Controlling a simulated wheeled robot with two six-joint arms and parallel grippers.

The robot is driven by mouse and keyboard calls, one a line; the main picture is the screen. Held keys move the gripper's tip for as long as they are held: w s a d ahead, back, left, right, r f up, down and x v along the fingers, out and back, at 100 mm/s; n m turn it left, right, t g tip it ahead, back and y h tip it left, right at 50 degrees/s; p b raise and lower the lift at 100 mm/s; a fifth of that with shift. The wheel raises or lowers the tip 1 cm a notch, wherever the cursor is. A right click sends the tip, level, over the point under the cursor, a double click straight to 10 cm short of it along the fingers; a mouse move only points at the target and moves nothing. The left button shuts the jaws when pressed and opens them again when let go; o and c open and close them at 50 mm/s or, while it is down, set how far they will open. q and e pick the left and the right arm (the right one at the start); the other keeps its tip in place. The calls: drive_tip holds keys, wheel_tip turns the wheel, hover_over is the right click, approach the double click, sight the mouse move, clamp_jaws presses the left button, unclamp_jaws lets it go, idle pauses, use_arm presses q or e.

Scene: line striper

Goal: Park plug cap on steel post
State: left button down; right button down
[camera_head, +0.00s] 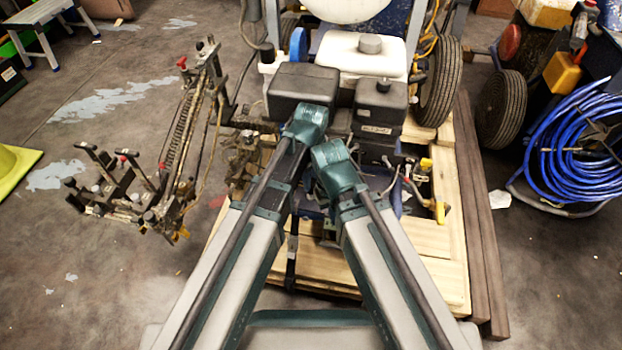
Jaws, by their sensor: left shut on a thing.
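My two arms reach forward over the middle of a striping machine (360,55). Both arms bend at teal joints in front of its dark engine (379,105). My left gripper is mostly covered by the arm links, below and between them. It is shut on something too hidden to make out. My right gripper is hidden behind its own arm. I cannot pick out the plug cap or the steel post; the area around the engine's lower side is partly covered by my arms.
The machine stands on a wooden pallet (430,236) with dark planks (481,220) along its right edge. A spray-arm frame (170,150) sticks out at left. A blue hose coil (575,150) and wheels (502,108) stand at right. The concrete floor at lower left is clear.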

use_arm(q)
drive_tip(key=shift+f+b, duration=0.9)
drive_tip(key=shift+f, duration=0.05)
drive_tip(key=shift+c, duration=1)
unclamp_jaws()
drive_tip(key=shift+r, duration=0.1)
wheel_tip(320, 180, up, 7)
drive_tip(key=p, duration=0.7)
